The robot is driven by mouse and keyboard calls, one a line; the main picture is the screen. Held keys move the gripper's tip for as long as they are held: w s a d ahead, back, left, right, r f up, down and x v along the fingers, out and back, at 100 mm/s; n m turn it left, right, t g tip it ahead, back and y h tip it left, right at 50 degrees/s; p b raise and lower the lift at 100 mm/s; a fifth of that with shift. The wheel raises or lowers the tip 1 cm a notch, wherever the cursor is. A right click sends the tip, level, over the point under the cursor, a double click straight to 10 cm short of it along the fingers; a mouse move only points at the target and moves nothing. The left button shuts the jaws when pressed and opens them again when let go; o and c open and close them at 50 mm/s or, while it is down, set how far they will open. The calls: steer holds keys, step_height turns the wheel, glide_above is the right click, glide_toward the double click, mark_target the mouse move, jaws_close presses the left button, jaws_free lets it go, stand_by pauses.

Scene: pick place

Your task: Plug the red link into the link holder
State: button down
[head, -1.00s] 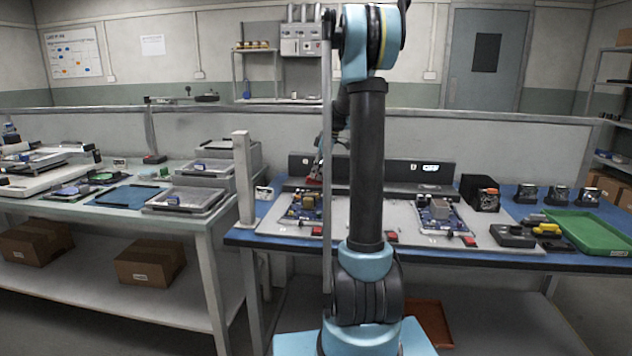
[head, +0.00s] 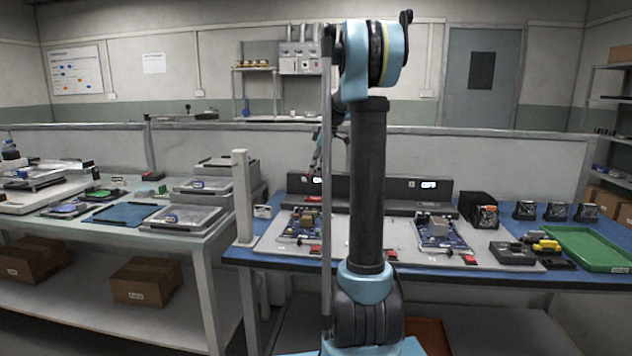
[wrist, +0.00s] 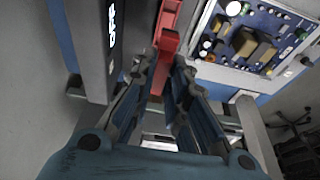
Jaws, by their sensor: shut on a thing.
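In the wrist view the red link (wrist: 170,42) is a long red piece between the fingers of my gripper (wrist: 166,66). It runs out past the top edge of the picture, so its far end is hidden. My gripper is shut on it. In the head view my gripper (head: 316,163) is small and partly behind my own arm, in front of the wall above the back of the blue bench. The link is hard to make out there. I cannot tell which thing is the link holder.
Circuit boards (head: 437,232) lie on a grey panel. Dark blocks (head: 478,210) and a green tray (head: 590,248) are at right. A post (head: 243,195) stands left.

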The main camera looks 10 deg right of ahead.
steer(key=shift+r, duration=1.3)
steer(key=shift+r, duration=0.35)
steer(key=shift+r, duration=0.35)
steer(key=shift+r, duration=0.3)
